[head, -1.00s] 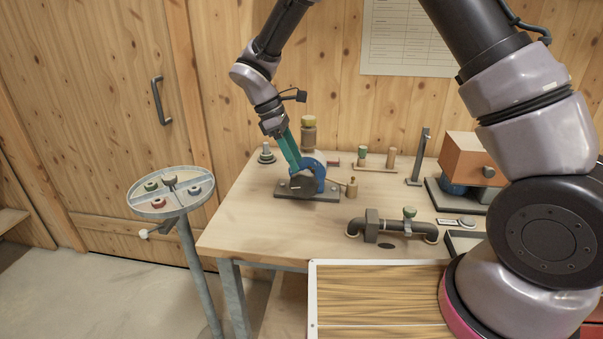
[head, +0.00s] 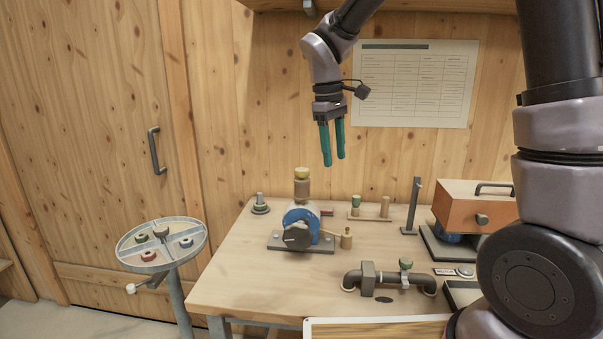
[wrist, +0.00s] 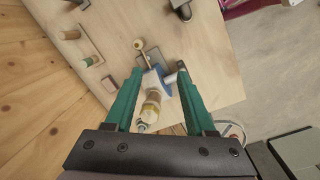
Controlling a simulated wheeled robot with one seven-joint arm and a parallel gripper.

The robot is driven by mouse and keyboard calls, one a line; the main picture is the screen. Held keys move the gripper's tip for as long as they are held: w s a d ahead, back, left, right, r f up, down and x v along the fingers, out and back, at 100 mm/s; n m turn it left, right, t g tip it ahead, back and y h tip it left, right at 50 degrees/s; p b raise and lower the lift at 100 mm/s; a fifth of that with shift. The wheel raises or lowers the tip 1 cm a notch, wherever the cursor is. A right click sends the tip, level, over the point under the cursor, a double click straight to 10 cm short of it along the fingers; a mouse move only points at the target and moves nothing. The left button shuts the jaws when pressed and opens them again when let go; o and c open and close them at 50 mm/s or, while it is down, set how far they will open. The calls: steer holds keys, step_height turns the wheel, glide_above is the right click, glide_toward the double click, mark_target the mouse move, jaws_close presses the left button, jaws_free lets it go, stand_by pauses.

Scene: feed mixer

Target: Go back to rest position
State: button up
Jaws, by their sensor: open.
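My gripper (head: 333,163) is up in the air above the workbench, in front of the wooden wall. Its two green fingers point down and stand apart with nothing between them. In the wrist view my gripper (wrist: 157,88) also shows open, with the bench far beyond the fingertips. Below it on the bench is a blue device (head: 301,221) with a dark round front and a brass-coloured handle (head: 346,237) at its right. It also shows in the wrist view (wrist: 165,80), clear of the fingers.
A round divided tray (head: 161,244) on a post stands left of the bench (head: 240,275). A dark pipe with a valve (head: 390,278) lies at the bench front. An orange box (head: 473,207) stands at the right. A shelf (head: 370,5) hangs overhead.

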steer(key=s+d+r+m+t+y, duration=0.1)
steer(key=s+d+r+m+t, duration=0.2)
steer(key=s+d+r+m, duration=0.3)
steer(key=s+d+r+m+t+y, duration=0.2)
steer(key=s+d+r+m+t, duration=0.2)
steer(key=d, duration=0.7)
steer(key=s+r+m, duration=0.2)
steer(key=s+m, duration=0.2)
steer(key=shift+s+d, duration=0.25)
steer(key=shift+s, duration=0.05)
steer(key=shift+w, duration=0.1)
